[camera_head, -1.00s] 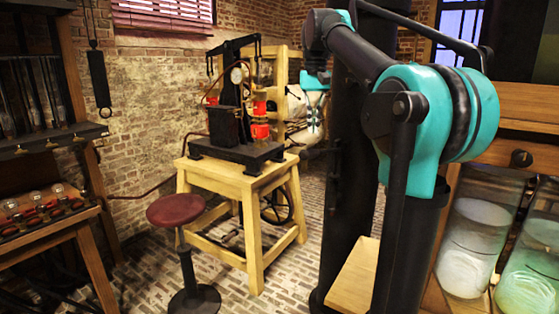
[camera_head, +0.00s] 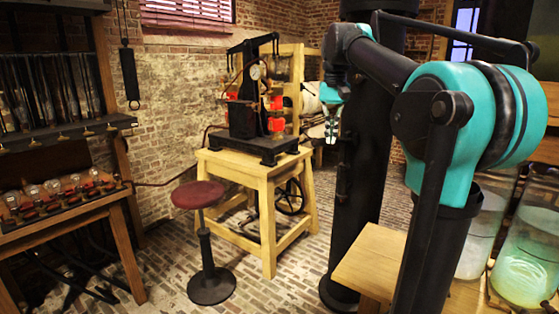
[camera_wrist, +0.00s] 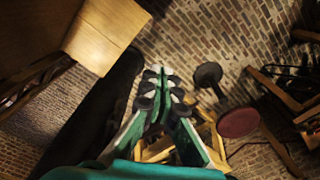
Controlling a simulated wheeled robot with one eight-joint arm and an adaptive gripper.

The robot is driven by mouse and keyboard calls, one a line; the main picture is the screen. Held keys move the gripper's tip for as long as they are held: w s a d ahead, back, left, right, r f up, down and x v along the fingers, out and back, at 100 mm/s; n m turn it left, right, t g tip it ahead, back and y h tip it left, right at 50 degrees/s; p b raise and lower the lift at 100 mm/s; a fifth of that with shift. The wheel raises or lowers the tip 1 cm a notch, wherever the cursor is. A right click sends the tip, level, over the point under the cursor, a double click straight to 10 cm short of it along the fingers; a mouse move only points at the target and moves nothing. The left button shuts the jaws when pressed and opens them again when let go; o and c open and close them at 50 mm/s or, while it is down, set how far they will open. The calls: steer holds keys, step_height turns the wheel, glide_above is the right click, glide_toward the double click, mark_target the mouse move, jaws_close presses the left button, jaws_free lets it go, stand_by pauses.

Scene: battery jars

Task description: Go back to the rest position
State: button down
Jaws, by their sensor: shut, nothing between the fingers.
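The fingertips touch nothing that I can see.
Glass jars (camera_head: 530,255) are at right. Bare brick floor lies between stool and column.

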steer(key=s+d+f+t, duration=0.1)
steer(key=s+f, duration=0.3)
steer(key=f, duration=0.8)
steer(key=s+d+f+t, duration=0.1)
steer(key=s+f, duration=0.2)
steer(key=f, duration=0.8)
steer(key=s+d+f+n+t, duration=0.1)
steer(key=s+f, duration=1.4)
steer(key=f, duration=0.2)
steer(key=shift+d+f+t, duration=0.3)
steer(key=shift+d+t, duration=0.1)
steer(key=shift+s, duration=0.1)
